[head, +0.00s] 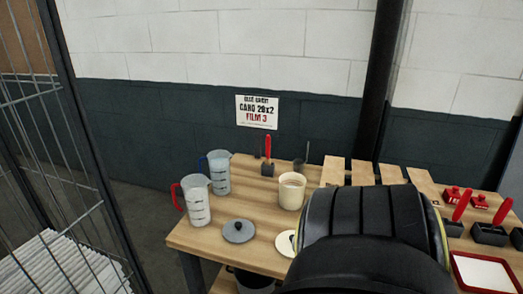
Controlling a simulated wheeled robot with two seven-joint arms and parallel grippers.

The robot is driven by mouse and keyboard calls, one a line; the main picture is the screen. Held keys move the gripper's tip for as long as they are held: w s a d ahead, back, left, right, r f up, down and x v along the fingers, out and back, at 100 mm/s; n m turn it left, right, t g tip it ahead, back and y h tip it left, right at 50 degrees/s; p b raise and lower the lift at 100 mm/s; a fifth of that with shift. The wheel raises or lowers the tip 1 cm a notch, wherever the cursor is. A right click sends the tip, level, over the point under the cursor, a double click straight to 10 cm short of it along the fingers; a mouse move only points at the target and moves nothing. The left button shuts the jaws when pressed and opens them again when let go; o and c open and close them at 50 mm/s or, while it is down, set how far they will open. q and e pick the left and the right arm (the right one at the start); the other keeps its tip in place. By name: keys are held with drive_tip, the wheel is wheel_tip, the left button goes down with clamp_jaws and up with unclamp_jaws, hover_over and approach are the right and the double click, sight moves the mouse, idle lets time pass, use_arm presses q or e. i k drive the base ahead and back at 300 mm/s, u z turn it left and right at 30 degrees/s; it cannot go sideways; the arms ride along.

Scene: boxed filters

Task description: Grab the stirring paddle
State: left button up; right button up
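I cannot identify a stirring paddle for certain. An upright tool with a red handle (268,147) stands in a small dark block (267,169) at the back of the wooden table (215,242). More red-handled tools (462,204) stand in dark blocks (453,228) at the right. Thin dark upright shapes show beside the first block, too small to tell. A large black rounded part, which looks like my own arm, covers the table's front middle and right. Neither of my grippers shows.
Two measuring jugs, one with a red handle (198,205) and one with a blue handle (219,175), stand at the left. A cream pot (291,192), a grey lid (238,231) and a red-rimmed tray (457,268) share the table. A wire cage (50,150) stands left.

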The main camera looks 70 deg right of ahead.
sight(268, 139)
drive_tip(key=z, duration=0.8)
drive_tip(key=i, duration=0.85)
drive_tip(key=z, duration=1)
